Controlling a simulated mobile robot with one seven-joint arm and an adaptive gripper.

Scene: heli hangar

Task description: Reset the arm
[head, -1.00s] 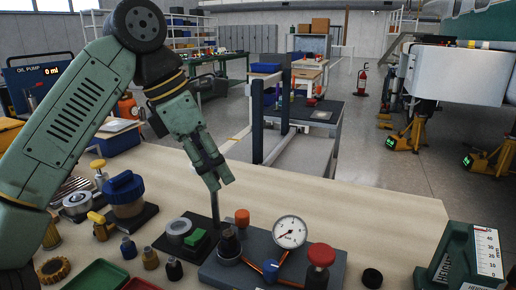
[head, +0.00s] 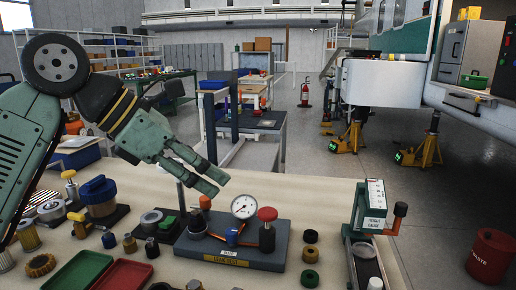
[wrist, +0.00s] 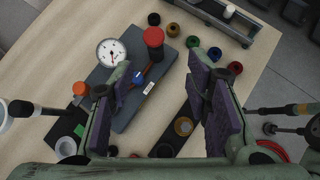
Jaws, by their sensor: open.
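My green arm reaches in from the left in the head view. My gripper (head: 213,182) hangs above the workbench (head: 330,190), near the grey leak test block with its dial gauge (head: 244,207) and red knob (head: 267,214). In the wrist view my gripper (wrist: 160,105) has its two purple-padded fingers wide apart. Nothing is held between them. The grey test block (wrist: 150,85) lies below, seen between and beyond the fingers, with the gauge and red knob at its far part.
Green (head: 75,272) and red (head: 122,275) trays lie at the bench's front left. Several small rings and jars stand around the block. A green and white upright device (head: 372,210) stands at the right. A red waste bin (head: 490,255) is on the floor beyond the bench.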

